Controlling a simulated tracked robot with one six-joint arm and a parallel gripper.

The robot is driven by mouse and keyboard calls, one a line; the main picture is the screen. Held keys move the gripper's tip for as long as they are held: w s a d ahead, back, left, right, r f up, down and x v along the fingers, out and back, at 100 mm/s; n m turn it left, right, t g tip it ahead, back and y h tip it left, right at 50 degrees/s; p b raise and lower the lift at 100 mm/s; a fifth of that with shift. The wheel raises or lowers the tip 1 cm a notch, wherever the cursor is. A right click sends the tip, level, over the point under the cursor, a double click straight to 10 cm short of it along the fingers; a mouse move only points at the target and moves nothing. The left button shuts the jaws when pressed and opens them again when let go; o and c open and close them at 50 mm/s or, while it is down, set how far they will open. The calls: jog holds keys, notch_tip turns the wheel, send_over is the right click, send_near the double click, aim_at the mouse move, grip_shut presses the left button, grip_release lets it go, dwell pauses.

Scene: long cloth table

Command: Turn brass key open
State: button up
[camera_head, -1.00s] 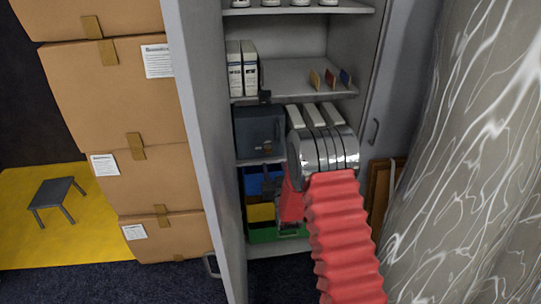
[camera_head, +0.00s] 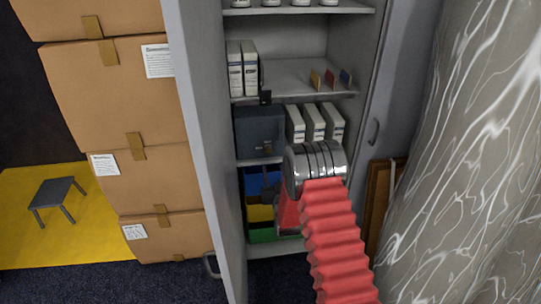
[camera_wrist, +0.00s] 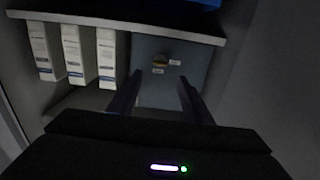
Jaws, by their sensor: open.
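The brass key (camera_wrist: 160,61) is a small, dim brass piece between two small white labels on the front of a dark grey-blue box (camera_wrist: 165,95). In the head view the same box (camera_head: 258,125) stands on the middle cabinet shelf, with a small brownish spot low on its front. My gripper (camera_wrist: 159,78) is open in the wrist view. Its two dark fingers point toward the box front, one on each side of the key, with nothing between them. I cannot tell how far the tips are from the key. In the head view my wrist hides part of the lower compartment.
White binders (camera_head: 313,122) stand right beside the box. The shelf (camera_head: 290,78) above holds more binders and small coloured pieces. Coloured bins (camera_head: 262,182) sit below. The open cabinet door (camera_head: 205,130) bounds the left, with stacked cartons (camera_head: 115,90) beyond it.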

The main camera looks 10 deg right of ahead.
aim_at(268, 150)
jog(key=w, duration=1.1)
jog(key=shift+w, duration=0.3)
